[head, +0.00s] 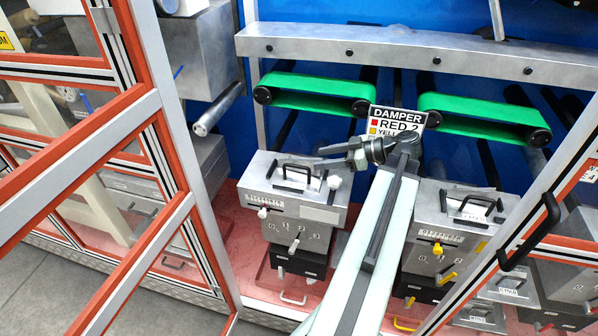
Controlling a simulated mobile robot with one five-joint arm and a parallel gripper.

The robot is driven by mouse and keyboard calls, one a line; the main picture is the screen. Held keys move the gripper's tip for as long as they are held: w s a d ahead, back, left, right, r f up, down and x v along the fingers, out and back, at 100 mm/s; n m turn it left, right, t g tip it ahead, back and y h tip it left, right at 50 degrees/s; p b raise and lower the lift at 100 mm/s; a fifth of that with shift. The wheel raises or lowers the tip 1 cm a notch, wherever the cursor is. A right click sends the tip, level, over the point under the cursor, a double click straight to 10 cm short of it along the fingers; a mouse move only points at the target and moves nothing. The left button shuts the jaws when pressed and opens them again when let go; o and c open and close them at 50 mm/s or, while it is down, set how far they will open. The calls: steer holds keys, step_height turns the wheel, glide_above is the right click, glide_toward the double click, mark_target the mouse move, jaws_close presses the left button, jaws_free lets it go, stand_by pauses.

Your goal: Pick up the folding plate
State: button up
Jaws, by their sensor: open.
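No single thing is clearly marked as the folding plate. Two grey metal box-like units with black top handles stand inside the machine in the head view. The left unit (270,203) has white knobs and numbers on its front. The right unit (425,232) has yellow knobs and is partly hidden by my arm. My gripper (328,156) points left, open and apparently empty. In the picture it lies just above and right of the left unit's handle (297,170). I cannot tell its height above that unit.
A sign reading DAMPER (398,115) hangs between two green belts (312,93). A drilled grey beam (420,55) crosses above. A red-framed open door (150,130) stands left. Another framed panel with a black handle (530,235) stands close on the right.

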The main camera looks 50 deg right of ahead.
mark_target(302, 160)
steer(key=shift+b+x, duration=1.3)
steer(key=shift+x, duration=2.65)
steer(key=shift+r, duration=0.15)
jaws_close()
